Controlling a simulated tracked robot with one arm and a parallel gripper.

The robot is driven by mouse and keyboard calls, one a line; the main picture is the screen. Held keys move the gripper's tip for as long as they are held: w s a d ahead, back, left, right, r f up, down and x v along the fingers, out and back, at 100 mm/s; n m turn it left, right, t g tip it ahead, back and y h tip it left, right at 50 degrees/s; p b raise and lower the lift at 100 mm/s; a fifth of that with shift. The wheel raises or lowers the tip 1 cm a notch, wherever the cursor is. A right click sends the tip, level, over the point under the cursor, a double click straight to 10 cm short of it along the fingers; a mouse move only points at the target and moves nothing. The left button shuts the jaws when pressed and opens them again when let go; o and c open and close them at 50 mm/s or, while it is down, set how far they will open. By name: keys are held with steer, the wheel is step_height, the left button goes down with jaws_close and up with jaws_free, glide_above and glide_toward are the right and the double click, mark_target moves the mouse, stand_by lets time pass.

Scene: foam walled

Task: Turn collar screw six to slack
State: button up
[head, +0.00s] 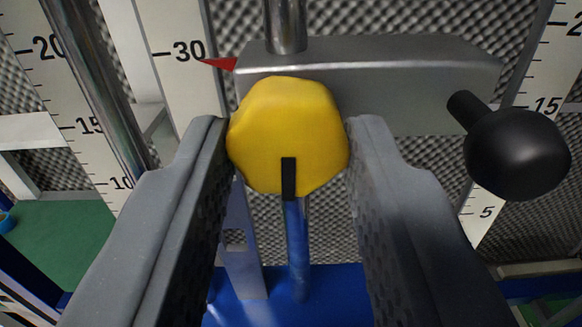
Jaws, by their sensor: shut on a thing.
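A yellow rounded, lobed knob (285,125), which looks like the collar screw, sits in front of a grey metal collar block (400,85). A black mark (288,178) on the knob's face points straight down. My gripper (288,140) is shut on the yellow knob, with one grey finger against its left side and the other against its right side. No number six shows on the knob or block. The knob's shaft is hidden behind it.
A black ball handle (515,153) sticks out of the block at right. A red pointer (220,64) lies near 30 on a white scale (175,50). A chrome rod (286,25) rises above the block; a blue post (296,250) stands below. Grey foam wall lies behind.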

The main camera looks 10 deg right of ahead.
steer(key=shift+a+n, duration=0.1)
steer(key=shift+n, duration=0.3)
steer(key=o, duration=1)
steer(key=shift+w, duration=0.1)
steer(key=shift+c, duration=0.2)
steer(key=b+v, duration=0.2)
steer(key=v, duration=1.2)
